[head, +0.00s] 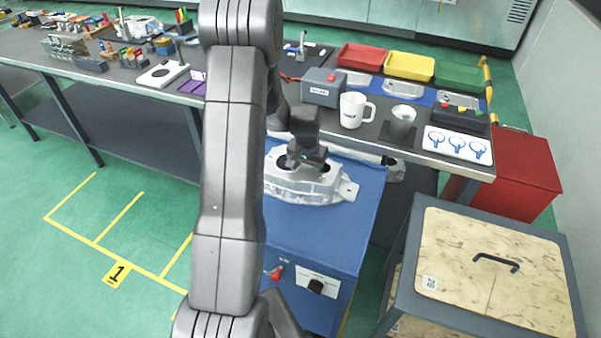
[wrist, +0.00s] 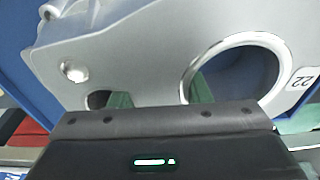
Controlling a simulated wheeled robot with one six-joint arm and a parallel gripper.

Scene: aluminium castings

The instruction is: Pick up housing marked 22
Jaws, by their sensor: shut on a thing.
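The housing marked 22 is a silvery aluminium casting (head: 312,190) with round openings and a flange ear at its right. It sits on or just above the blue cabinet top (head: 368,205); I cannot tell whether it touches. In the wrist view the casting (wrist: 130,45) fills the upper part, with a large round bore and a white label reading 22 (wrist: 302,80) at the right. My gripper (head: 307,163) points down at the casting's middle and is shut on it.
A wooden-topped crate (head: 490,270) stands at right. Green floor at left is open.

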